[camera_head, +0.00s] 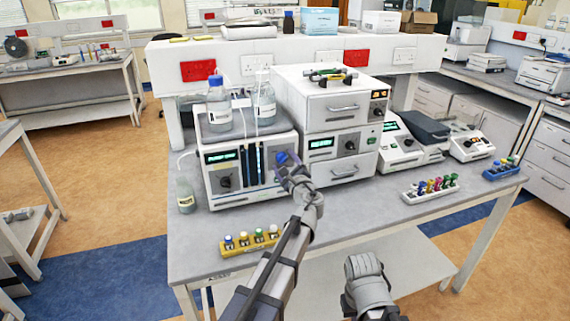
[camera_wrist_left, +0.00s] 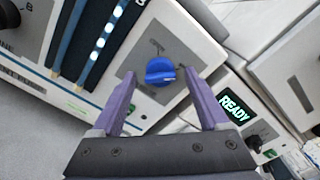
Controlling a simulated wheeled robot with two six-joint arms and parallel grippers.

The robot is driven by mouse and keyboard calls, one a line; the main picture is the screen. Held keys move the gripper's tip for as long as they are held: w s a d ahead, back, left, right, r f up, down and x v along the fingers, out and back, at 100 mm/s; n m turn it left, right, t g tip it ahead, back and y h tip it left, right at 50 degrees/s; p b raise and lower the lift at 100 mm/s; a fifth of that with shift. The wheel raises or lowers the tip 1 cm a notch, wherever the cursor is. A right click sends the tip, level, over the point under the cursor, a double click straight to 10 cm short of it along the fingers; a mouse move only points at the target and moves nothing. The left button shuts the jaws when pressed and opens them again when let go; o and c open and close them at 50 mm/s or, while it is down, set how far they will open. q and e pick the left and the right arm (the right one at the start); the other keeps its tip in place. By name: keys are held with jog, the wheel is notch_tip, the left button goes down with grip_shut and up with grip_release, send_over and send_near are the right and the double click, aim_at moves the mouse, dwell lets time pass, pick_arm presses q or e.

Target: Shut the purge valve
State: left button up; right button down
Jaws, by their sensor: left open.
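The purge valve is a blue knob (camera_wrist_left: 160,72) on a grey plate of the pump unit's white front, beside the dark column strips. In the wrist view its grip bar lies roughly level across the picture. In the head view the blue knob (camera_head: 281,158) shows at the front's right side, partly hidden by my gripper. My left gripper (camera_head: 289,165) is open in front of it. In the wrist view its purple fingers (camera_wrist_left: 161,78) stand apart on either side of the knob, with gaps, and do not appear to touch it.
The pump unit (camera_head: 222,203) carries two bottles on top. A stacked instrument (camera_head: 340,144) with a READY display stands close on its right. A yellow vial rack (camera_head: 236,249) sits at the table's front, and a small bottle (camera_head: 185,196) stands at left.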

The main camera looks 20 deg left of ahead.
pick_arm(q)
jog(key=v, duration=0.7)
jog(key=shift+s+d, duration=0.25)
jog(key=shift+s, duration=0.1)
